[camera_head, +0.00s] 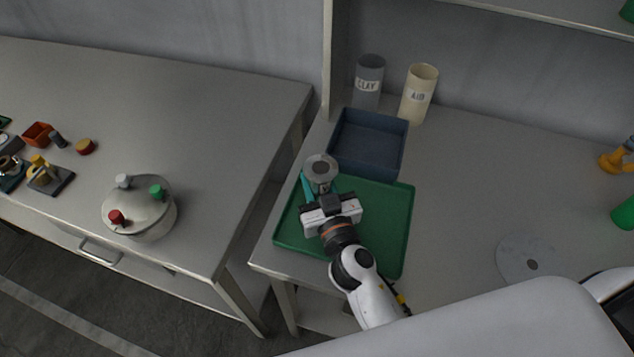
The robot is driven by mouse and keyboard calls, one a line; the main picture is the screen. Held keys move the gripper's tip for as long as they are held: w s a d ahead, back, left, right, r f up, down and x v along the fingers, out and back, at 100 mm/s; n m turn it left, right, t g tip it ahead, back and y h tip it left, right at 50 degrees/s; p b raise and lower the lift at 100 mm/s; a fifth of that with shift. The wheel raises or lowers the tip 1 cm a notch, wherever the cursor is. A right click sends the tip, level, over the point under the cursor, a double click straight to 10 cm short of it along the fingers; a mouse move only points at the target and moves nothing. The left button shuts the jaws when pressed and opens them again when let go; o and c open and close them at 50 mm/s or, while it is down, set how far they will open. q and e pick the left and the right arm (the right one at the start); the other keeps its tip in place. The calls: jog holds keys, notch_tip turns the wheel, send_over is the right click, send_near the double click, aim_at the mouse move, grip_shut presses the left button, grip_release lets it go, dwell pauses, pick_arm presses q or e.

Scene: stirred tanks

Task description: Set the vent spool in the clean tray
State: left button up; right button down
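The vent spool appears to be the grey flanged piece (321,166) with a round top and dark centre. It stands upright over the back left corner of the green tray (394,228). A teal strip (307,188) shows beside the spool. I cannot tell whether the spool touches the tray. A dark blue, empty, deeper tray (368,142) is just behind. No label shows which tray is clean.
Grey "CLAY" (369,72) and cream "AID" (420,82) canisters stand behind the blue tray. A pale disc (528,258) lies to the right. A domed tank lid (140,212) with coloured caps sits on the left table, across a gap. The right bench's middle is clear.

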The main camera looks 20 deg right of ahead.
jog(key=c, duration=1.5)
grip_release()
jog(key=shift+f, duration=0.15)
jog(key=o, duration=0.5)
jog(key=shift+r, duration=0.3)
jog(key=s+b, duration=0.1)
jog(key=s, duration=0.2)
jog(key=s+b, duration=0.2)
jog(key=s, duration=0.2)
jog(key=s+b, duration=0.1)
jog(key=s, duration=0.2)
jog(key=shift+s+d+f+b, duration=0.15)
jog(key=shift+s+f+b, duration=0.05)
jog(key=shift+f+b, duration=0.2)
jog(key=shift+s+r+b, duration=0.3)
jog(key=shift+s, duration=0.55)
